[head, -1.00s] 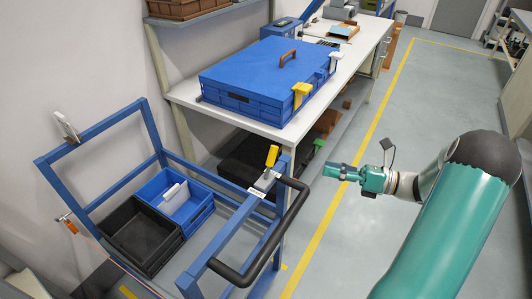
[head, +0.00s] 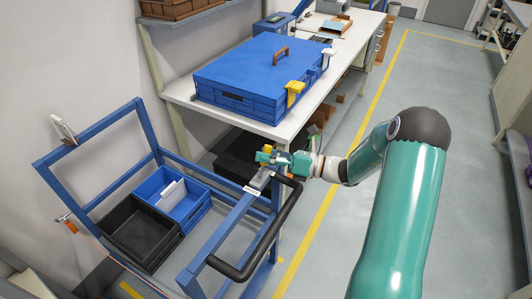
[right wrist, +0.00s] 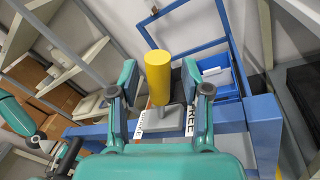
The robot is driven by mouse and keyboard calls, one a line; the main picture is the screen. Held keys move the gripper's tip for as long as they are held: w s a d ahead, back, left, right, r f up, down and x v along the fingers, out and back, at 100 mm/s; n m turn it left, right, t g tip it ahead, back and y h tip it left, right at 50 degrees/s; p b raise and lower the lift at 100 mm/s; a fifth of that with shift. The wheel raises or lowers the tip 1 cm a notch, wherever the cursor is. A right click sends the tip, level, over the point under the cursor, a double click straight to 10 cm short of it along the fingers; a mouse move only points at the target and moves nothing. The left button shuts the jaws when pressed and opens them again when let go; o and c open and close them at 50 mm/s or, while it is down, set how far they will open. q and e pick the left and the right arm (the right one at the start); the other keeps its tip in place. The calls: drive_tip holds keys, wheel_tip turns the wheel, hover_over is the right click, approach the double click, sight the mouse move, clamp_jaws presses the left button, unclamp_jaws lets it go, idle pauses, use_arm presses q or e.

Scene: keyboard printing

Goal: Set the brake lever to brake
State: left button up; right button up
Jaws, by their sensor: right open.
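The brake lever has a yellow handle (right wrist: 158,75) on a grey base (right wrist: 165,118), mounted on the blue cart frame (head: 228,222). In the right wrist view the handle stands between the two teal fingers of my right gripper (right wrist: 159,82), with a gap visible on each side. The gripper is open. A white label (right wrist: 194,112) reading "FREE" lies beside the base; the other label is mostly hidden. In the head view my right gripper (head: 264,158) covers most of the lever, and a bit of yellow (head: 267,149) shows behind it.
The cart's black push handle (head: 272,235) runs just below my right gripper. A blue bin (head: 196,205) and a black bin (head: 128,217) sit inside the cart. A table with a large blue case (head: 250,70) stands behind. Open floor lies to the right.

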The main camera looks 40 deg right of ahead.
drive_tip(key=shift+w+a, duration=0.1)
drive_tip(key=shift+w, duration=0.05)
clamp_jaws()
idle(0.5)
